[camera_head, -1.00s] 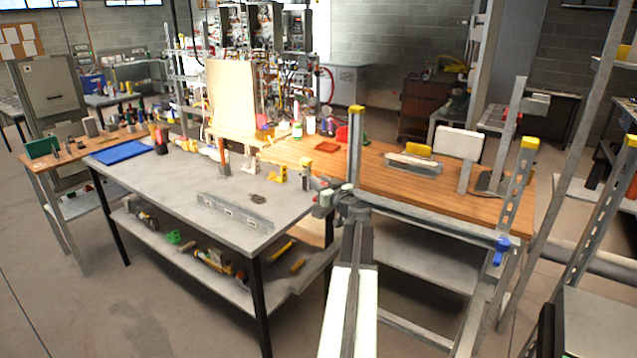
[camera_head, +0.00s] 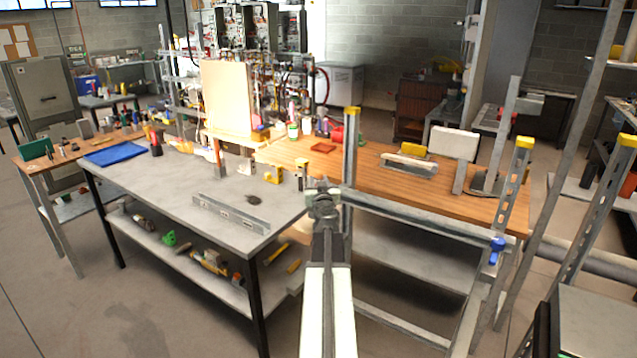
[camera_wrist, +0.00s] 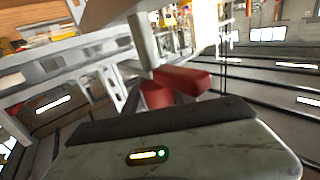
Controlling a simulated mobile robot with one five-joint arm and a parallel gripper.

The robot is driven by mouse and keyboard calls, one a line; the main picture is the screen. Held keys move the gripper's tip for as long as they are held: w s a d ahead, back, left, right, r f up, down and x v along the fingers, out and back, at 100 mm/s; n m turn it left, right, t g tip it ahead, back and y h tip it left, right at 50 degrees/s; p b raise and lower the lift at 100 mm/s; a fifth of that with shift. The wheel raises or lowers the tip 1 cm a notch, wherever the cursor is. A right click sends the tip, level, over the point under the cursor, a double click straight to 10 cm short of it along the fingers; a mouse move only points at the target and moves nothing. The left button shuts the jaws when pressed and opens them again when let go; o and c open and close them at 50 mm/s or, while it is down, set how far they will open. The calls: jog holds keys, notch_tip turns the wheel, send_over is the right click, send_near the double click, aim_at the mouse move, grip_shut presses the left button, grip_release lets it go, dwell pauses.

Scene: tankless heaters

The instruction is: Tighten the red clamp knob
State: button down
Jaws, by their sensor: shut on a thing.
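The red clamp knob (camera_wrist: 182,80) shows in the wrist view as a short red bar beside a red round part, just past my gripper's dark front edge. A pale grey rod rises from behind it. My gripper (camera_head: 323,192) is at the near left post of the metal frame in the head view, where my arm hides the knob. My gripper is shut on the knob; its fingertips are not clearly seen. A blue clamp knob (camera_head: 497,246) sits on the frame's right post.
The metal frame's rail (camera_head: 430,215) runs right from my gripper, beside a wooden bench (camera_head: 465,198). A grey table (camera_head: 180,187) with a long metal bar stands close on the left. A dark-sided box stands at the lower right. Open floor lies at the lower left.

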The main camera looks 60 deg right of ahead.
jog(key=c, duration=1)
grip_release()
jog(key=shift+a, duration=0.1)
jog(key=v, duration=0.7)
jog(key=shift+s+a, duration=0.15)
jog(key=shift+s, duration=0.15)
jog(key=shift+s, duration=0.1)
